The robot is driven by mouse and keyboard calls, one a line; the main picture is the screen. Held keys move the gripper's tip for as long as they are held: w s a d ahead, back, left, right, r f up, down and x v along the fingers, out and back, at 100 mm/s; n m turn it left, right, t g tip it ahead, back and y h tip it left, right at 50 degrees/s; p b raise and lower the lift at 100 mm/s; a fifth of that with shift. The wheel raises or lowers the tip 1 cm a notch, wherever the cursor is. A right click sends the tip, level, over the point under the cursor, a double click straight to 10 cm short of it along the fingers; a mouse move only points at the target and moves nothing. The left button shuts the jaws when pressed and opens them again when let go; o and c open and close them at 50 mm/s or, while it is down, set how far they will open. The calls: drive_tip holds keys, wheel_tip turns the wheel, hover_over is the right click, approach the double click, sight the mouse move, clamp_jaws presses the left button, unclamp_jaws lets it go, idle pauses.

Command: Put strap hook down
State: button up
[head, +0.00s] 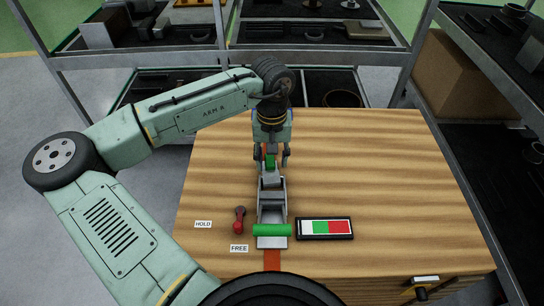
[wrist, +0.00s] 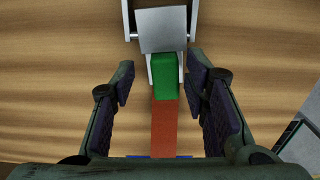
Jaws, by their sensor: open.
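The strap hook appears to be the green block (wrist: 165,76) at the end of an orange strap (wrist: 165,128) in the wrist view. It lies against the end of a grey metal bracket (wrist: 163,32), and I cannot tell whether it is hooked on. The green piece also shows in the head view (head: 270,161). My gripper (wrist: 165,110) is open, with its two dark pads on either side of the strap and apart from it. In the head view my gripper (head: 271,158) points down over the far end of the bracket.
The wooden table (head: 370,160) has free room left and right. A green roller (head: 272,230) crosses the bracket's near end. A red-knobbed lever (head: 239,222) stands by the HOLD label (head: 203,224) and FREE label (head: 239,248). A white-green-red panel (head: 325,228) lies right. Shelves (head: 330,58) stand behind.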

sight(272, 161)
drive_tip(key=shift+r, duration=0.1)
wheel_tip(272, 161, up, 12)
drive_tip(key=b, duration=0.1)
idle(0.4)
drive_tip(key=shift+r, duration=0.1)
